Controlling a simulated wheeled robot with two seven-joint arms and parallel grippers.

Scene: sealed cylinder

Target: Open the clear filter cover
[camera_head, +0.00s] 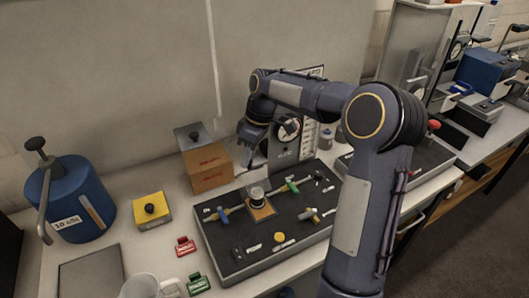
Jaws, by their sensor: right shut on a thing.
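My right gripper (245,152) hangs at the back of the black board, between an orange-brown box and the gauge panel. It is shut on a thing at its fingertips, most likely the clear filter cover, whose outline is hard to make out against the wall. A small round filter housing (257,196) stands on an orange base on the board, below and slightly right of the gripper. My left gripper is not in view.
The orange-brown box (210,168), a yellow button box (151,209) and a blue tank (75,200) stand to the left.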

